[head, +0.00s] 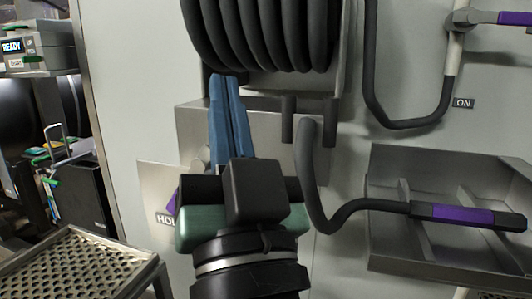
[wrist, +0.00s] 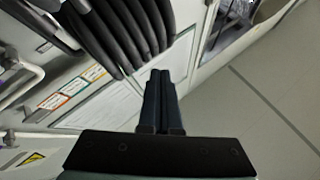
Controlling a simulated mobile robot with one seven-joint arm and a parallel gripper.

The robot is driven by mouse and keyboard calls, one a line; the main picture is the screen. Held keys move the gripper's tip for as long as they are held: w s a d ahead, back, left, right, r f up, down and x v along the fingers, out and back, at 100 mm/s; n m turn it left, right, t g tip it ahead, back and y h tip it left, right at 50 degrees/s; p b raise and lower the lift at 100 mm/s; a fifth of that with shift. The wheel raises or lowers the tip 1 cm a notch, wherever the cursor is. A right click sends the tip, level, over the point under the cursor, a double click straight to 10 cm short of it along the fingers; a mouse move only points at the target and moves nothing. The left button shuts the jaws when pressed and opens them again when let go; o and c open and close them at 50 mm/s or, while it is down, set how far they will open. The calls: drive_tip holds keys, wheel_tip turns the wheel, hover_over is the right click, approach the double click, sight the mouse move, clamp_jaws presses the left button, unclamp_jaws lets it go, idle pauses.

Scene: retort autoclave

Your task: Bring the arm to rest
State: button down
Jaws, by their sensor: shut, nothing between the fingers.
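My gripper (head: 229,118) has two blue fingers that lie side by side, closed together with nothing between them. In the head view it points up and away, in front of a grey metal box below a coiled black hose (head: 262,35). In the wrist view the closed fingers (wrist: 160,98) stand in the middle, with the hose coils (wrist: 118,35) at the upper left. I cannot tell whether the fingertips touch the hose or the box.
A grey compartment tray (head: 390,250) is on the right wall, with a purple-banded hose handle (head: 465,214) across it. A perforated metal rack (head: 75,262) stands at the lower left. A READY display unit (head: 30,47) is at the upper left. Open floor (wrist: 265,110) shows in the wrist view.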

drive_tip(key=s+d+r+t+h, duration=0.3)
drive_tip(key=s+r+h, duration=0.2)
drive_tip(key=r, duration=0.2)
wheel_tip(320, 180, up, 31)
drive_tip(key=p, duration=3.1)
drive_tip(key=shift+d+h, duration=0.2)
drive_tip(key=shift+h, duration=0.2)
drive_tip(key=shift+d, duration=0.15)
